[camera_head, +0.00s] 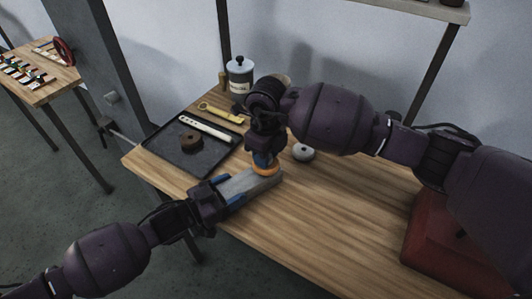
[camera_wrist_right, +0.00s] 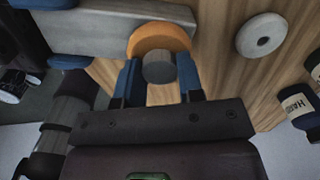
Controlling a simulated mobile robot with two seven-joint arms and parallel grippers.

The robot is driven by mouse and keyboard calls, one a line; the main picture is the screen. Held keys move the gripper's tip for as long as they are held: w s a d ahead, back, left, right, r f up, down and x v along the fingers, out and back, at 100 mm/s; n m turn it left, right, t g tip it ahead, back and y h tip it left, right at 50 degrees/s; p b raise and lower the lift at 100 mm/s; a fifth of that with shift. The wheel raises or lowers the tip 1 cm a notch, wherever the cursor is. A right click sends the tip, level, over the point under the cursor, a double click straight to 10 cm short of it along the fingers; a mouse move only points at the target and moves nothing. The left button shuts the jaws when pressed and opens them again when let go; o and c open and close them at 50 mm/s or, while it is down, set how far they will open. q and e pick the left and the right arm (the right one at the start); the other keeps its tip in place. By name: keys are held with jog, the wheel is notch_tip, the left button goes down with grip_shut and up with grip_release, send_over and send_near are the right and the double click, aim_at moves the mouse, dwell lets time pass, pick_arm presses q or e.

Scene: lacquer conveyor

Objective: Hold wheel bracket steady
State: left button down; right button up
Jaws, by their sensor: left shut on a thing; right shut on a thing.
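The wheel bracket appears to be the long grey bar (camera_head: 250,183) above the front edge of the wooden table. My left gripper (camera_head: 228,192), with blue fingers, is shut on its near left end. My right gripper (camera_head: 264,159) points down over the bar's far end. In the right wrist view its blue fingers (camera_wrist_right: 160,80) are shut on a short grey cylinder (camera_wrist_right: 158,68) with an orange disc (camera_wrist_right: 160,38) beyond it. The disc also shows in the head view (camera_head: 266,170). It is at the bar (camera_wrist_right: 105,28); I cannot tell whether they touch.
A black tray (camera_head: 172,160) holds a brown roll (camera_head: 190,142) and a pale tool (camera_head: 208,129). A grey round disc (camera_head: 303,152) lies right of my gripper. A red box (camera_head: 440,245) is at right. The middle table is clear.

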jog(key=shift+m, duration=0.7)
jog(key=o, duration=1.1)
notch_tip(320, 180, up, 12)
pick_arm(q)
jog(key=shift+c, duration=0.7)
grip_release()
